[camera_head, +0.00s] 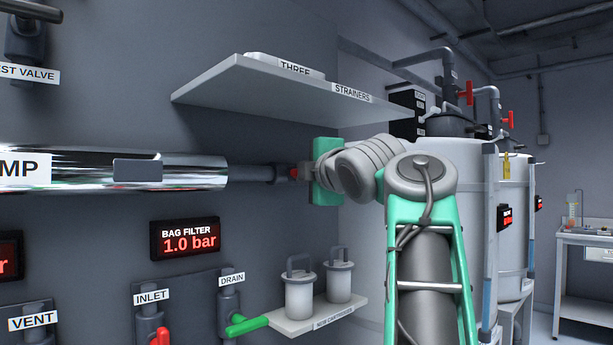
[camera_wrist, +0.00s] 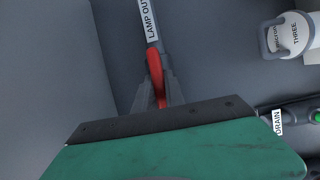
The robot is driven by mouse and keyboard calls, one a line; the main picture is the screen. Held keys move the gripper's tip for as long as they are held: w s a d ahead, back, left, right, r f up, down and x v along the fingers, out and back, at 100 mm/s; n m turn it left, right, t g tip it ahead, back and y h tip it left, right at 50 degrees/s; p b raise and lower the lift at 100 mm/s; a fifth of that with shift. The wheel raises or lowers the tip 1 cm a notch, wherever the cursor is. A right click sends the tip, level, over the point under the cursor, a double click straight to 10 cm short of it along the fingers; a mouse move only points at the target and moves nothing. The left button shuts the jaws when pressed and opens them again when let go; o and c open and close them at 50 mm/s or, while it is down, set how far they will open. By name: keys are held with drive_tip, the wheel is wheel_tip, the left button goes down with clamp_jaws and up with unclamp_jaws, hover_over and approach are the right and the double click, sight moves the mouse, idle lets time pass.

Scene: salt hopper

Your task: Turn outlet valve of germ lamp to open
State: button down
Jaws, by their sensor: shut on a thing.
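The germ lamp (camera_head: 190,172) is a shiny horizontal cylinder on the wall, with a label ending "MP". A dark pipe leaves its right end and leads to the outlet valve's red handle (camera_head: 294,173), of which only a little shows in the head view. In the wrist view the red handle (camera_wrist: 155,77) lies nearly along the pipe, below a label reading "LAMP OU" (camera_wrist: 151,20). My gripper (camera_wrist: 158,98) is shut on the red handle, its fingers at the handle's lower part. In the head view my gripper's green body hides the pipe beyond the valve.
A shelf (camera_head: 270,88) labelled "STRAINERS" juts out above my gripper. A lower shelf (camera_head: 318,318) holds two white canisters. A green drain handle (camera_head: 248,325) and a red inlet handle (camera_head: 160,337) sit lower left. Large white tanks (camera_head: 478,200) stand right, behind my arm.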

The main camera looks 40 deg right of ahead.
drive_tip(key=c, duration=1.4)
unclamp_jaws()
drive_tip(key=shift+s, duration=0.1)
drive_tip(key=v, duration=0.7)
drive_tip(key=shift+s, duration=0.25)
